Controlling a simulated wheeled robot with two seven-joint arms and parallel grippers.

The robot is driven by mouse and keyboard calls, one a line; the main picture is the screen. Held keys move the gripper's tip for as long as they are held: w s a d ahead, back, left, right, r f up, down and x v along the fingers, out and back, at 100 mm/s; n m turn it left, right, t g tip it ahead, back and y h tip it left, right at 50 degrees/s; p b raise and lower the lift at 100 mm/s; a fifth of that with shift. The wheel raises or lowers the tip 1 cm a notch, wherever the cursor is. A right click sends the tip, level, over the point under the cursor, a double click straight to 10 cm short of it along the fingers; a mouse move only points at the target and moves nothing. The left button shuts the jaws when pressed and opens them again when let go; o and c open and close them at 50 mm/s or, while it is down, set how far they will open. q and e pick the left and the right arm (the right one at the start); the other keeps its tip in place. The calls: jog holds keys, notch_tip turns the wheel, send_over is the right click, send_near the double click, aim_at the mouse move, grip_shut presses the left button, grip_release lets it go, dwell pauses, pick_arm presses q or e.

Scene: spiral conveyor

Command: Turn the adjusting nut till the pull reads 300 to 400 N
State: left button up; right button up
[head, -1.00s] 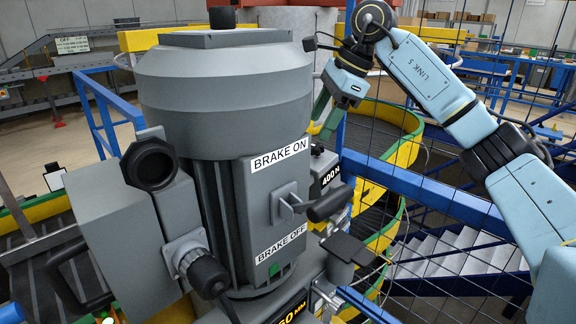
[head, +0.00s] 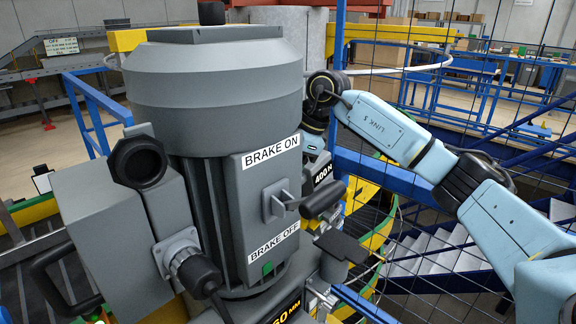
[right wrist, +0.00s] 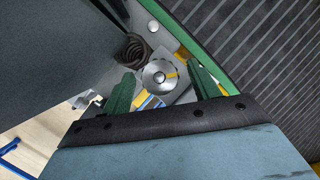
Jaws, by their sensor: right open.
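In the right wrist view, a round silver piece with a central stud, which looks like the adjusting nut (right wrist: 160,77), lies between the green fingers of my right gripper (right wrist: 160,72). The fingers are open and stand either side of it; I cannot tell whether they touch it. A dark coil spring (right wrist: 132,47) is just left of it. In the head view, my right arm reaches behind the grey motor, which hides the fingers. A "400 N" label (head: 323,174) shows beside the motor, but no pull reading is legible. My left gripper is not in view.
The large grey motor (head: 215,95) fills the left and middle, with a brake lever (head: 322,200) sticking out right. A blue rail (head: 385,172) and wire mesh stand under my right arm. A ribbed dark belt (right wrist: 255,60) with a green edge runs close by the gripper.

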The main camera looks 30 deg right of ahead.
jog(key=shift+c, duration=0.3)
jog(key=c, duration=0.9)
jog(key=shift+w+r+n+g+p, duration=0.1)
jog(key=shift+r+n+g+p, duration=0.15)
jog(key=shift+n+g+p, duration=0.75)
jog(key=n+g+p, duration=0.1)
jog(key=n+p, duration=0.2)
jog(key=shift+w+n, duration=0.15)
jog(key=shift+n, duration=0.15)
jog(key=n+g+p, duration=0.1)
jog(key=n+g, duration=0.1)
jog(key=n, duration=0.1)
jog(key=shift+w+a+f, duration=0.1)
jog(key=n+g+h, duration=0.1)
jog(key=n, duration=0.1)
jog(key=n+g+h, duration=0.1)
jog(key=n, duration=0.2)
jog(key=shift+w+f+n+g, duration=0.1)
jog(key=shift+n+g, duration=0.2)
jog(key=shift+g, duration=0.1)
jog(key=o, duration=1)
jog(key=shift+c, duration=0.2)
